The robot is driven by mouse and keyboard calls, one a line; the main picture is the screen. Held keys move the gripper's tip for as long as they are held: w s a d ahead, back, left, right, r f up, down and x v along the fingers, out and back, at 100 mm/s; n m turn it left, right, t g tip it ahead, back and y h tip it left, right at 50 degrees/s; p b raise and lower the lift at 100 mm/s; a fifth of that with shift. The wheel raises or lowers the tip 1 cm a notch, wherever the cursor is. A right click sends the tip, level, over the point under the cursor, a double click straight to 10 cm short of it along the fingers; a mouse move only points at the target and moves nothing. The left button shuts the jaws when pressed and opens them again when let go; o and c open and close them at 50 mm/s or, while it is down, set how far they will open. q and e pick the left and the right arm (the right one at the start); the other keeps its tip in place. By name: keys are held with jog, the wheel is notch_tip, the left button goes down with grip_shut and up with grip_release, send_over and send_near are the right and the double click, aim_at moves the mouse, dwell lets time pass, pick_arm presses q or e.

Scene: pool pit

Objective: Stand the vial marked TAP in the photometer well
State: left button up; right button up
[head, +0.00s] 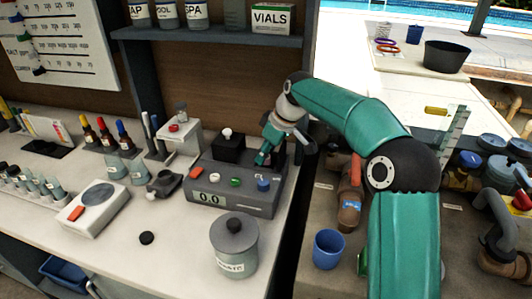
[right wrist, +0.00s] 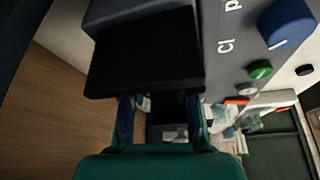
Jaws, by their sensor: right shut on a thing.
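The photometer (head: 205,197) is a grey box on the bench with a 0.0 display and coloured buttons. A black block with a white knob (head: 227,133) stands on its left part. My right gripper (head: 265,157) is low at its right rear, beside a dark upright part that also shows in the right wrist view (right wrist: 145,62). This part covers the fingertips there. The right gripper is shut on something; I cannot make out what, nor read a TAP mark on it. The well is hidden. My left gripper is not in view.
A lidded grey pot (head: 234,248) and a black puck (head: 147,238) stand in front of the photometer. Left are a white round-topped device (head: 97,205), several vials (head: 45,187) and dropper bottles (head: 105,135). Labelled jars (head: 168,13) stand on the shelf above. A blue cup (head: 328,249) is right.

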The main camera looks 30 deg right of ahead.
jog(key=shift+s+f, duration=0.15)
jog(key=shift+f, duration=0.5)
jog(key=o, duration=0.9)
jog(key=shift+o, duration=1)
jog(key=shift+f, duration=0.15)
jog(key=shift+r, duration=0.25)
jog(key=shift+w+r+p, duration=0.2)
jog(key=shift+r+p, duration=0.3)
notch_tip(320, 180, up, 6)
jog(key=p, duration=0.6)
jog(key=shift+r, duration=0.15)
